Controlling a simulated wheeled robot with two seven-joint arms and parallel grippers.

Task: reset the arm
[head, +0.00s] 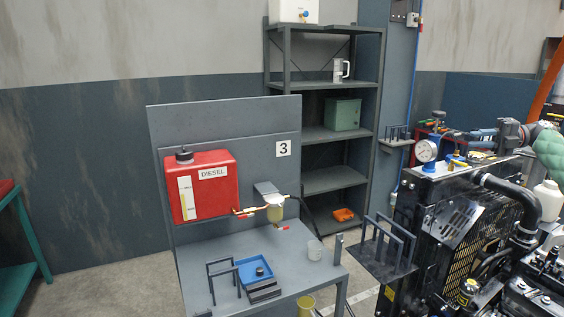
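My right gripper (482,138) shows small at the right, in front of the upper part of the engine. It points left, and its arm comes in from the right edge. Its fingers are too small and too mixed with the parts behind to tell whether they are open or shut. I see nothing clearly held in it. My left gripper is not in view.
A black engine (450,215) with a pressure gauge (426,151) fills the right side. A shelf rack (330,85) stands behind.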

